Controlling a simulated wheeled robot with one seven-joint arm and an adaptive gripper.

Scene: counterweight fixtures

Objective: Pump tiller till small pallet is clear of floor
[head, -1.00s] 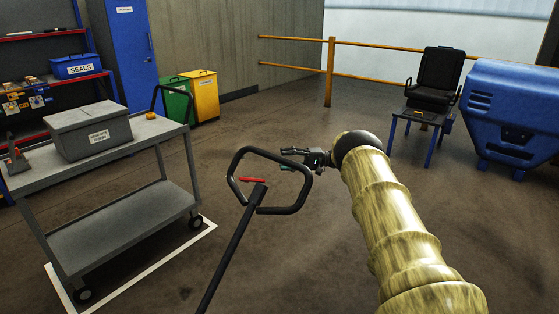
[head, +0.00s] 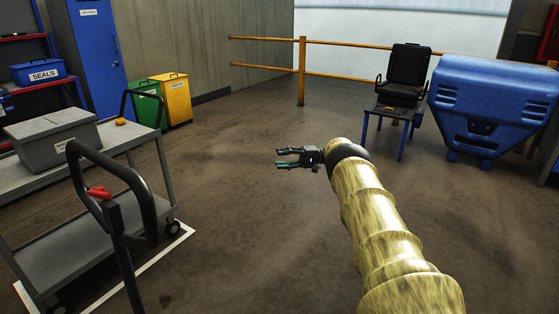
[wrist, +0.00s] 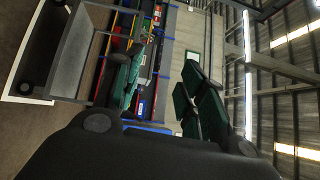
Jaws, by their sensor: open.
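The tiller (head: 150,206) is a black loop handle with a red lever (head: 99,192) on a dark shaft. It stands in the left foreground of the head view, in front of the grey cart. My gripper (head: 280,158) is open and empty, in the air right of the tiller and well apart from it. Its fingers point left in the head view. In the wrist view the open fingers (wrist: 163,85) show dark green pads, with nothing between them. The small pallet is not in view, so its height off the floor cannot be seen.
A grey cart (head: 92,240) with a grey box (head: 55,140) stands at left. Green (head: 147,92) and yellow (head: 174,98) bins are by the wall. A black chair (head: 404,78), a blue casing (head: 490,105) and an orange railing (head: 301,70) are behind. The middle floor is clear.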

